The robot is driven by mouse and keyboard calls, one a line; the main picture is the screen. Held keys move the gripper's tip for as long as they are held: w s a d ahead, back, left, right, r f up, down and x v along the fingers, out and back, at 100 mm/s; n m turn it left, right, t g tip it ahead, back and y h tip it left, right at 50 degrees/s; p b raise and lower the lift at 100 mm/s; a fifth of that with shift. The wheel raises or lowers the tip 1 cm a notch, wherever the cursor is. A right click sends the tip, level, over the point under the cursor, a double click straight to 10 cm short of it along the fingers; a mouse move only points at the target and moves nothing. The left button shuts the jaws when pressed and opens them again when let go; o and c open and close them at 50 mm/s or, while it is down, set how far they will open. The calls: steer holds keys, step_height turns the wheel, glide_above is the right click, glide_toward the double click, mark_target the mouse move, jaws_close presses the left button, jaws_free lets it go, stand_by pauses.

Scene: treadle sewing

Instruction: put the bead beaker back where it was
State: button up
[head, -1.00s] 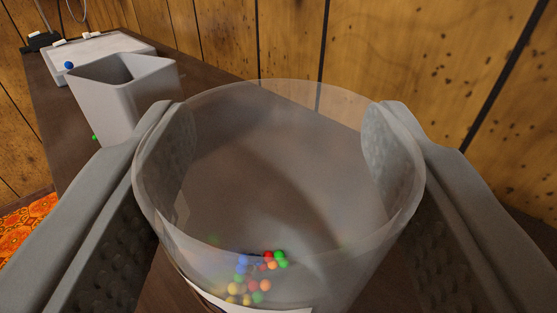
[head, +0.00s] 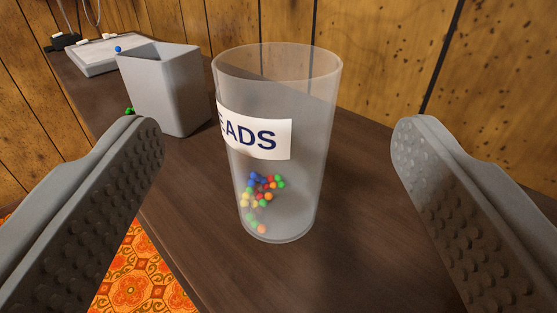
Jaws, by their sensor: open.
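The bead beaker (head: 305,180) is a clear, tall cup with a white label ending in "EADS". It stands upright on the dark wooden table (head: 350,260), with several coloured beads low inside it. My gripper (head: 275,140) is open, with one textured finger at the left and one at the right. The fingers are well apart from the beaker's sides, and nothing is held between them.
A grey square container (head: 170,95) stands behind the beaker to the left. Green beads (head: 129,111) lie beside it. A pale tray (head: 95,55) with a blue bead (head: 118,49) near it is farther back. A wood-panelled wall (head: 390,50) runs behind; patterned orange floor (head: 140,275) shows below.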

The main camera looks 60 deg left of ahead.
steer(key=shift+v, duration=2.25)
steer(key=s+d+r+m+t+h, duration=0.3)
steer(key=s+d+r+t+h, duration=0.15)
steer(key=r, duration=0.55)
steer(key=s+d+r+m+t+h, duration=0.35)
steer(key=s+r+t+h, duration=0.2)
steer(key=r, duration=0.45)
steer(key=s+d+r+m+g+h, duration=0.1)
steer(key=s+m+h, duration=0.4)
steer(key=s, duration=1.4)
steer(key=shift+d+r+m+h, duration=0.3)
steer(key=shift+d+m+h, duration=0.1)
steer(key=shift+d, duration=0.2)
